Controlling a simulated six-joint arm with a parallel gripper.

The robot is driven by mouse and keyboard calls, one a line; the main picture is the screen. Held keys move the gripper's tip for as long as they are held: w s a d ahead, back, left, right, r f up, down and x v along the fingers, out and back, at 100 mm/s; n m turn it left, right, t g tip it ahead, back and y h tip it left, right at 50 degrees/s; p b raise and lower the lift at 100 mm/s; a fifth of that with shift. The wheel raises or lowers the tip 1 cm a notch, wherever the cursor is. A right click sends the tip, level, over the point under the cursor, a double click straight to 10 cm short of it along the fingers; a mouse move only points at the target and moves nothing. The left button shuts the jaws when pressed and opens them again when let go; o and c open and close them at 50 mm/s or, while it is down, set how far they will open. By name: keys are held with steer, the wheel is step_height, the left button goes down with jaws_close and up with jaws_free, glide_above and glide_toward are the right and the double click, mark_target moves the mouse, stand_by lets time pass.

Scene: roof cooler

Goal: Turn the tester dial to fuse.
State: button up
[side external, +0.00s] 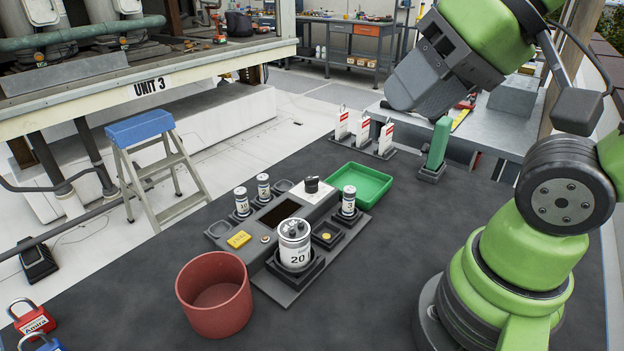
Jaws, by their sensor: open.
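The tester (322,205) is a low grey box with a dark screen in the middle of the dark mat. Its dial (311,184) is a black knob on a white plate at the tester's far end. The dial's markings are too small to read, so I cannot tell where it points. My gripper (408,108) is open and hangs above the back right of the mat, tilted down to the left. It is well up and to the right of the dial and touches nothing that I can see. Its fingers are seen edge-on.
A large can marked 20 (294,254) stands before the tester, with small cans (348,203) beside it. A green tray (375,187), red-and-white tags (363,134) and an upright green block (438,145) are behind. A red bin (214,310) stands front left.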

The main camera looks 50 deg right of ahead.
steer(key=shift+o, duration=0.9)
steer(key=shift+w, duration=0.15)
steer(key=m+g+h, duration=0.2)
steer(key=g, duration=0.5)
glide_above(312, 178)
step_height(312, 178, down, 16)
step_height(312, 178, down, 10)
steer(key=shift+f, duration=0.2)
steer(key=c, duration=0.9)
